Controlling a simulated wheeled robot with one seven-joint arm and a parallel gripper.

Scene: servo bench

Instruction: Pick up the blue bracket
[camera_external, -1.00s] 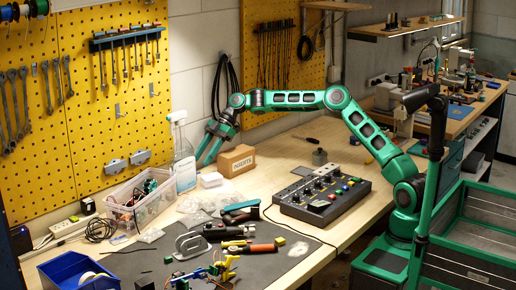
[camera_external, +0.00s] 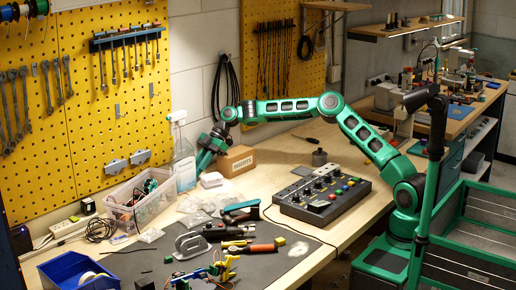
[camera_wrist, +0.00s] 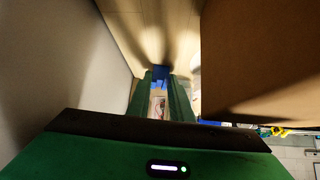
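In the wrist view a small blue piece (camera_wrist: 160,72), which looks like the blue bracket, shows at the far end of the gap between my fingers. Only a little of it is visible, and I cannot tell whether the fingers touch it. My gripper (camera_wrist: 160,84) appears open, with a narrow gap between its two green fingers. In the external view my gripper (camera_external: 203,163) points down between the spray bottle and the brown box. The bracket cannot be made out there.
The brown box (camera_external: 237,160) stands close to the right of my gripper and fills the right of the wrist view (camera_wrist: 250,60). A spray bottle (camera_external: 183,160) is close on the left. A white container (camera_external: 211,180) sits in front. A control panel (camera_external: 322,198) lies further right.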

